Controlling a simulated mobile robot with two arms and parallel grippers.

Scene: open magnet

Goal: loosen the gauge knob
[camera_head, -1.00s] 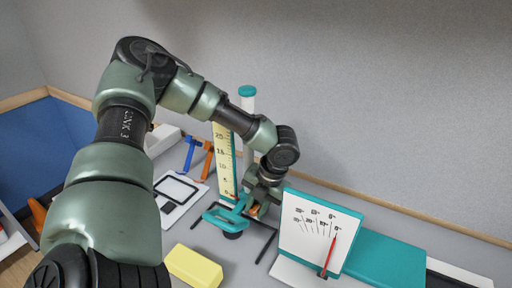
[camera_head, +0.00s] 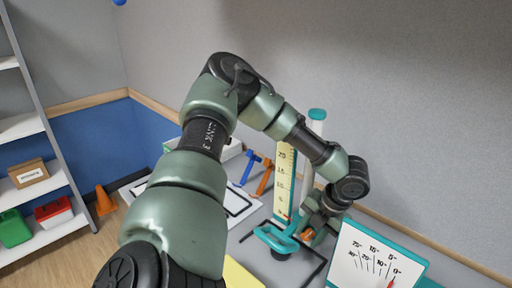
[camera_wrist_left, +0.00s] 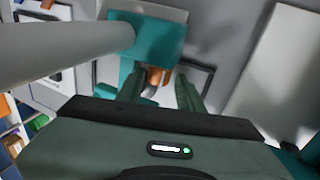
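The gauge is a yellow scale plate (camera_head: 284,180) with a teal foot (camera_head: 272,238), standing on the bench beside a pale column with a teal cap (camera_head: 317,115). A small orange knob (camera_head: 307,235) sits low at its foot, partly hidden by my gripper. My left gripper (camera_head: 312,228) points down right at the knob. In the left wrist view the fingers (camera_wrist_left: 158,92) are apart, with the orange knob (camera_wrist_left: 165,76) showing between and beyond their tips. I cannot tell whether they touch it. My right gripper is not in view.
A white dial board (camera_head: 372,255) with a red pointer stands close to the right of the gripper. Blue and orange clamps (camera_head: 264,178) and a white framed sheet (camera_head: 238,203) lie to the left. A yellow block (camera_head: 240,274) is in front. Shelves and an orange cone (camera_head: 104,200) are far left.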

